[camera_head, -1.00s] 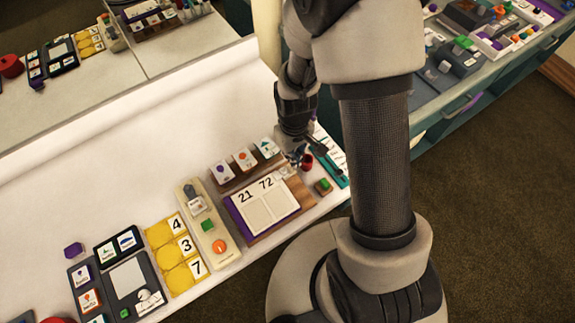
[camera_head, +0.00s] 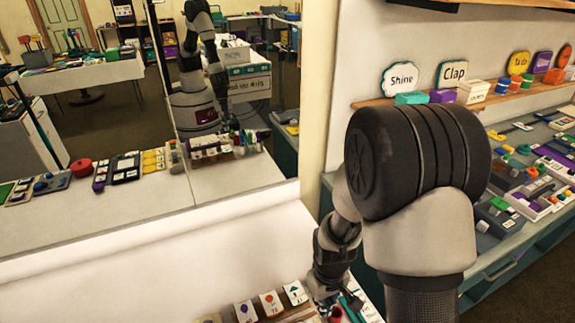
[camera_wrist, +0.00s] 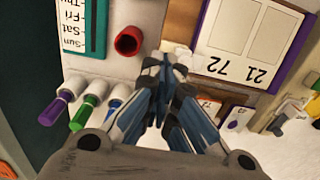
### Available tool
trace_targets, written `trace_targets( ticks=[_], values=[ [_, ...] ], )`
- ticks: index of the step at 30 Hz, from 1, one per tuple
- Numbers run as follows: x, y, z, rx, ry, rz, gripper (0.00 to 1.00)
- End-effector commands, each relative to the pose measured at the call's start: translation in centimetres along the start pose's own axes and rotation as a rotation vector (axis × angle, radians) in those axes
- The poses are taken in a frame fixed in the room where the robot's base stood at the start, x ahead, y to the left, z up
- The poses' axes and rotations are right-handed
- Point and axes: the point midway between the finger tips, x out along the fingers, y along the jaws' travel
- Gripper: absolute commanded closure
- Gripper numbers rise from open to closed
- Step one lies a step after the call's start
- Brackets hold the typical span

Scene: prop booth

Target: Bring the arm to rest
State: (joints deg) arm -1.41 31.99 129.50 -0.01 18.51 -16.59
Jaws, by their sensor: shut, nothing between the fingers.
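My gripper (camera_wrist: 167,72) is shut and empty in the wrist view, its fingertips close together above the white counter. In the head view my gripper shows at the lower middle, beside the tilted picture cards (camera_head: 270,302); its tips are near the bottom edge. In the wrist view a red cup (camera_wrist: 128,41) is to the left of the fingertips. A board with the numbers 21 and 72 (camera_wrist: 252,32) is to their right.
A teal day-name board (camera_wrist: 85,22) is at upper left. A mirror (camera_head: 90,110) stands behind the counter. A shelf with signs (camera_head: 452,74) hangs at right above a bench of props.

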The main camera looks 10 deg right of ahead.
Motion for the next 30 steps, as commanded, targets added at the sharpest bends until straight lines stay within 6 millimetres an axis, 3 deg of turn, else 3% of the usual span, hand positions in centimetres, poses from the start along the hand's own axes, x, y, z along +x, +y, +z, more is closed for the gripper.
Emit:
trace_targets(
  ticks=[5, 11, 15, 21, 25, 30],
  values=[
    [-2.5, 0.1, -0.3, 0.017, 0.028, 0.008, 1.0],
    [-10.8, 0.1, 0.5, 0.079, 0.114, 0.03, 1.0],
    [-16.5, -0.3, 2.5, 0.131, 0.178, 0.043, 1.0],
    [-23.0, -1.4, 6.6, 0.203, 0.271, 0.057, 1.0],
    [-25.9, -2.3, 9.7, 0.249, 0.329, 0.063, 1.0],
    [-27.9, -3.2, 12.9, 0.292, 0.382, 0.066, 1.0]
  ],
)
